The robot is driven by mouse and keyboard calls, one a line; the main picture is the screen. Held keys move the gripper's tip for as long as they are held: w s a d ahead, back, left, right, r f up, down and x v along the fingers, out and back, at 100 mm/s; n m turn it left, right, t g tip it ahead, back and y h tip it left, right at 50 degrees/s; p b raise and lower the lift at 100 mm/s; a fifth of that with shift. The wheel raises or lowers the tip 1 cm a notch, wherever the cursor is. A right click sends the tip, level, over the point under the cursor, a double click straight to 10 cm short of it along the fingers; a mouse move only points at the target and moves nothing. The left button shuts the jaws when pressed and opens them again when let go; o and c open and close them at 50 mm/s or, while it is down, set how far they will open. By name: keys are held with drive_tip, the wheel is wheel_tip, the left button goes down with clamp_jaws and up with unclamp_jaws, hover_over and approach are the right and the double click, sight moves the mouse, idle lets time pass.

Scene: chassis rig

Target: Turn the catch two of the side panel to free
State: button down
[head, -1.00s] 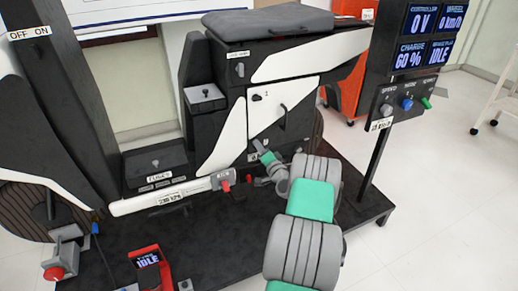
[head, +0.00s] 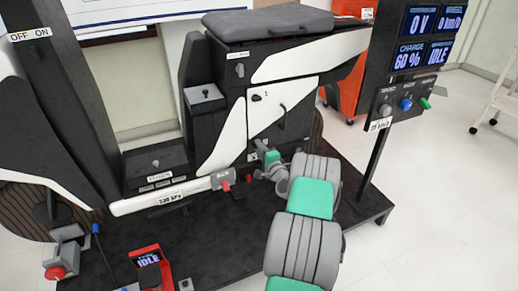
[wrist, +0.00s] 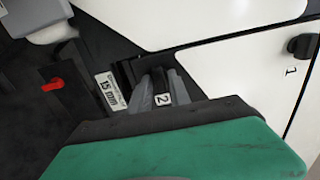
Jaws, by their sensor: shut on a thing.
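The white side panel (head: 295,93) stands upright in the black body of the rig, with a dark handle on it. It also shows in the wrist view (wrist: 245,75). Catch one (wrist: 301,46), a dark knob marked 1, sits on the panel at the right of the wrist view and also shows in the head view (head: 257,98). My gripper (wrist: 163,85) is at the panel's lower edge by the label 2, its grey fingers closed on catch two. The fingers and wrist hide most of catch two, so its turn angle cannot be told. In the head view my gripper (head: 264,149) is small.
A 15 mm label (wrist: 110,90) and a red lever (wrist: 54,85) lie left of my fingers in the wrist view. A white tube (head: 160,197) runs along the rig's lower front. A display post (head: 378,150) stands on the right. The dark platform's front (head: 210,245) has free room.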

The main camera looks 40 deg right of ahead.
drive_tip(key=c, duration=1.4)
unclamp_jaws()
drive_tip(key=shift+c, duration=0.2)
drive_tip(key=p+v, duration=0.1)
drive_tip(key=v, duration=0.6)
drive_tip(key=shift+s+a, duration=0.2)
drive_tip(key=shift+s, duration=0.2)
